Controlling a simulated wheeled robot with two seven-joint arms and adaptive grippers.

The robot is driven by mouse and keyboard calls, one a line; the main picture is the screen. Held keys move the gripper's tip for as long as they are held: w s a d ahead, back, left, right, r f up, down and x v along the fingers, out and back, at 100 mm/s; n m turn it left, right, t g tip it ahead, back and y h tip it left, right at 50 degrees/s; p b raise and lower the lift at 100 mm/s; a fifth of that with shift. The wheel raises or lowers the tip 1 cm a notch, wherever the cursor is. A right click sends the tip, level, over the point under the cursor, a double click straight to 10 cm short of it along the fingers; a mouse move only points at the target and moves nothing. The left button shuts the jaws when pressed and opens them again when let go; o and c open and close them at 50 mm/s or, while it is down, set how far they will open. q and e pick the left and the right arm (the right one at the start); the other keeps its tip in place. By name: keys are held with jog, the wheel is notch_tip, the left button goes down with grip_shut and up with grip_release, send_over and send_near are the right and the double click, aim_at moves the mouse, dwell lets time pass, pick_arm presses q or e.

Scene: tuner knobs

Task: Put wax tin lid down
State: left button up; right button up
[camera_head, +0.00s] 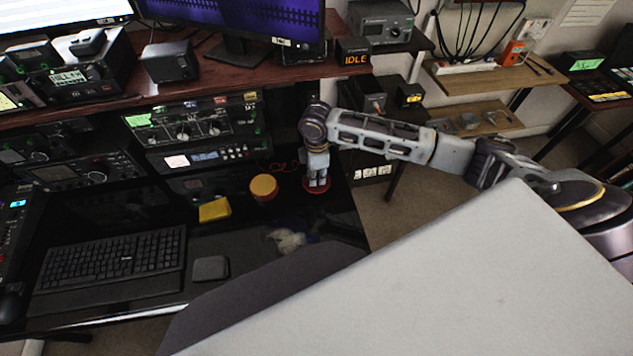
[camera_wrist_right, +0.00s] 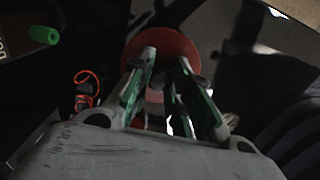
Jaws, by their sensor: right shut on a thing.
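The wax tin lid (camera_head: 316,194) is a round red disc at the fingertips of my right gripper (camera_head: 318,186), low over the dark desk near its right end. In the right wrist view the red lid (camera_wrist_right: 172,42) shows beyond the fingertips of the right gripper (camera_wrist_right: 167,62), which are shut on it. I cannot tell whether the lid touches the desk. The round tin (camera_head: 263,187), red with a yellow-orange top, stands to the left of the lid, apart from it. My left gripper is out of view.
A yellow block (camera_head: 214,209) lies left of the tin. A crumpled cloth (camera_head: 288,239) lies in front. A keyboard (camera_head: 112,260) and dark pad (camera_head: 210,268) are farther left. Radio units (camera_head: 194,122) stand behind. An orange cord (camera_wrist_right: 87,85) and green cylinder (camera_wrist_right: 43,35) show in the wrist view.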

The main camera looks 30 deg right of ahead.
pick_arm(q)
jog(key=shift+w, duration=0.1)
pick_arm(e)
jog(key=shift+f, duration=1.85)
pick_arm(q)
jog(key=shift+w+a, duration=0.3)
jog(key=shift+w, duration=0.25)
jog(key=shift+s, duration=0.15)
